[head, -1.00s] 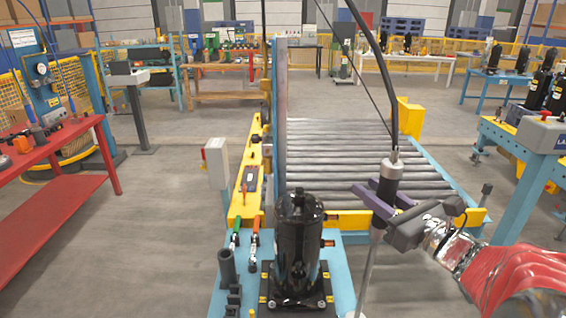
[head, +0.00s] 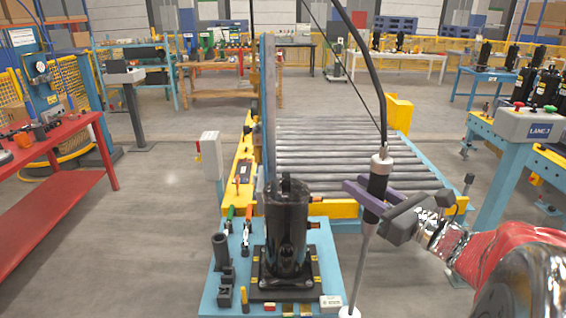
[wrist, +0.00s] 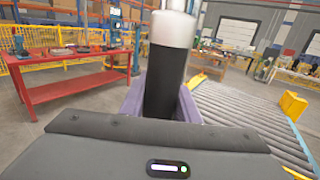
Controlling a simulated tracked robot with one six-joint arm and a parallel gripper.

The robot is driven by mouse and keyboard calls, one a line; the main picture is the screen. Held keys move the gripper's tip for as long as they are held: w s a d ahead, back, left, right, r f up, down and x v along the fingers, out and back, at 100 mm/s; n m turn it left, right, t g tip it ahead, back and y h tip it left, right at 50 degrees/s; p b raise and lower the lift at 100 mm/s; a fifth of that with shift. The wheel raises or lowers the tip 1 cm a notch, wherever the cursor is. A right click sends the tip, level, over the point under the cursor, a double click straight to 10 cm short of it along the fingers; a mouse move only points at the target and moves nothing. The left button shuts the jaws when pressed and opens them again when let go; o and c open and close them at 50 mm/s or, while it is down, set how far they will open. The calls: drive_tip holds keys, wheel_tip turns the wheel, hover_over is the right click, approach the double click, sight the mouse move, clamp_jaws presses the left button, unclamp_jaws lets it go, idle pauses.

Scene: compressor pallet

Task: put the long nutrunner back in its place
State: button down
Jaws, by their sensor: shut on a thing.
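The long nutrunner (head: 380,185) has a dark body, a silver top and a long thin shaft with a pale lower end. My gripper (head: 366,198) is shut around its dark body, to the right of the compressor. The nutrunner hangs nearly upright, its lower end leaning left in the head view, with a black cable rising from its top. I cannot tell whether its pale tip touches anything. In the wrist view the dark body and silver collar (wrist: 171,30) stand between the purple fingers. A dark upright tube (head: 221,250) stands on the blue plate's left side.
A black compressor (head: 287,225) stands on the blue plate (head: 215,292), between the tube and the nutrunner. A roller conveyor (head: 340,150) lies behind. A red table (head: 60,180) stands left.

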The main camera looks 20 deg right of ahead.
drive_tip(key=w+a+f+n+g+y, duration=0.25)
drive_tip(key=w+f, duration=0.25)
drive_tip(key=f, duration=0.3)
drive_tip(key=w+a+f+n+g+y, duration=0.1)
drive_tip(key=w+a+f+n+y, duration=0.2)
drive_tip(key=f, duration=0.6)
drive_tip(key=w+a+f+n+g+y, duration=0.1)
drive_tip(key=a+f+y, duration=0.1)
drive_tip(key=a+f, duration=0.4)
drive_tip(key=a+f+n+g+y, duration=0.1)
drive_tip(key=a+f, duration=0.5)
drive_tip(key=f, duration=0.6)
drive_tip(key=shift+w+a+g+y, duration=0.35)
drive_tip(key=shift+g+y, duration=0.1)
drive_tip(key=shift+g, duration=0.2)
drive_tip(key=shift+f, duration=0.1)
